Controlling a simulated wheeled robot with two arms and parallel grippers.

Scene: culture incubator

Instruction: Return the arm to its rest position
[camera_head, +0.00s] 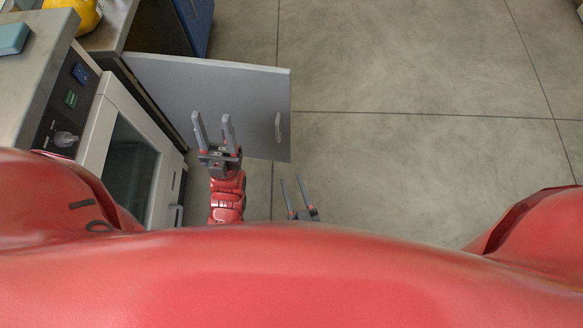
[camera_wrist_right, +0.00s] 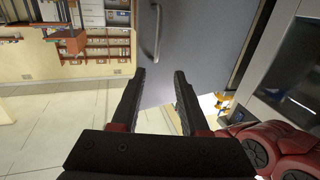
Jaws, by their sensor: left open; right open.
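My left gripper (camera_head: 213,133) is open and empty in the head view. Its fingers point up the picture, over the grey door panel. My right gripper (camera_head: 294,182) is lower and further right in the head view, over bare floor, with most of its arm hidden by my red body. In the right wrist view its two dark fingers (camera_wrist_right: 161,76) are apart with nothing between them. A red part of my other arm (camera_wrist_right: 277,148) shows at the lower right of that view.
The grey door panel (camera_head: 255,90) with a handle (camera_head: 278,127) stands swung out beside the incubator (camera_head: 98,128). The incubator has a dark window and control panel. A yellow object (camera_head: 84,14) and a blue-green box (camera_head: 13,38) lie at the upper left. Floor (camera_head: 420,110) is clear to the right.

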